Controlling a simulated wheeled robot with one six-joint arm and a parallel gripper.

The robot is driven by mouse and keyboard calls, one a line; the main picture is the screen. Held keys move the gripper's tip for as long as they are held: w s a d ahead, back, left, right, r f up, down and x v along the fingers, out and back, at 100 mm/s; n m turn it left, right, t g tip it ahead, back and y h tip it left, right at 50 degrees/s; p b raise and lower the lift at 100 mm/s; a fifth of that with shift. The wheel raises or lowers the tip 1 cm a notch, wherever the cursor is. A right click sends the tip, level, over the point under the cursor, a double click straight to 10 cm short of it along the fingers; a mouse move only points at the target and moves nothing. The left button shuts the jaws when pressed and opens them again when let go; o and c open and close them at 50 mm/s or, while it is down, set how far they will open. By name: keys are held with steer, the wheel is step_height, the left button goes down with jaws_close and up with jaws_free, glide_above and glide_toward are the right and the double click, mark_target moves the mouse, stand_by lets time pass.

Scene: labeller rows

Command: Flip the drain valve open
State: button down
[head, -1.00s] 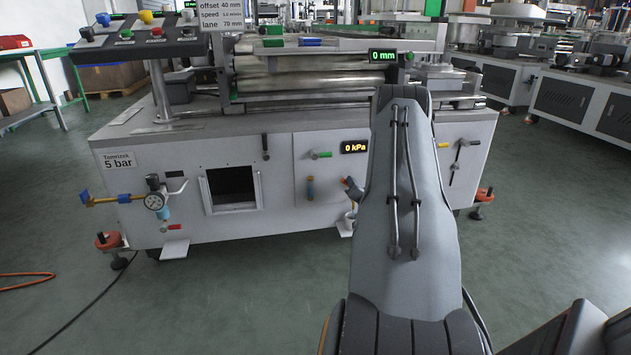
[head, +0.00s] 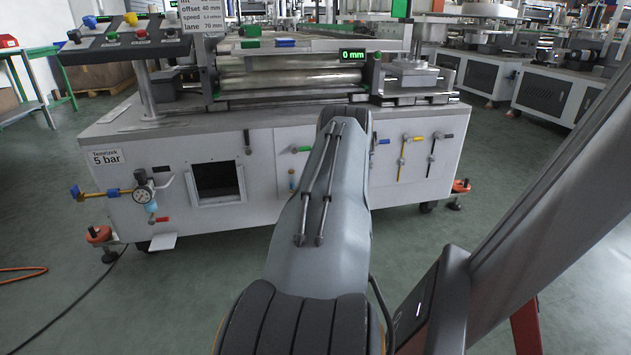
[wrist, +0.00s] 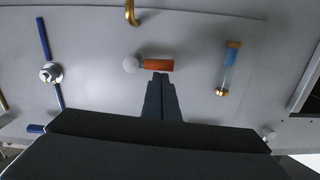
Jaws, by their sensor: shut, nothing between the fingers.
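A valve with a short orange-red handle (wrist: 158,64) and a round pale hub (wrist: 131,64) sits on the grey panel in the wrist view. The handle lies level, pointing right from the hub. No label shows, so I cannot confirm it is the drain valve. My gripper (wrist: 160,77) is shut and empty, its tips at the handle's lower edge in the picture; I cannot tell whether they touch. In the head view my arm hides this valve and the gripper.
A sight tube (wrist: 226,68) stands right of the handle and a blue lever valve (wrist: 50,72) left, with a brass hook-shaped pipe (wrist: 131,12) above. In the head view, green (head: 301,149), yellow (head: 413,138) and red (head: 161,219) valve handles and a dark opening (head: 216,181) show on the machine front.

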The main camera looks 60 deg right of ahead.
steer(key=shift+w+a+f, duration=0.1)
steer(key=shift+f, duration=0.05)
stand_by(0.4)
steer(key=s+a+r+p, duration=0.4)
steer(key=s+a+p, duration=0.2)
steer(key=s+a, duration=0.1)
steer(key=shift+a+r+p, duration=0.3)
steer(key=shift+a+p, duration=0.1)
steer(key=shift+a, duration=0.15)
stand_by(0.5)
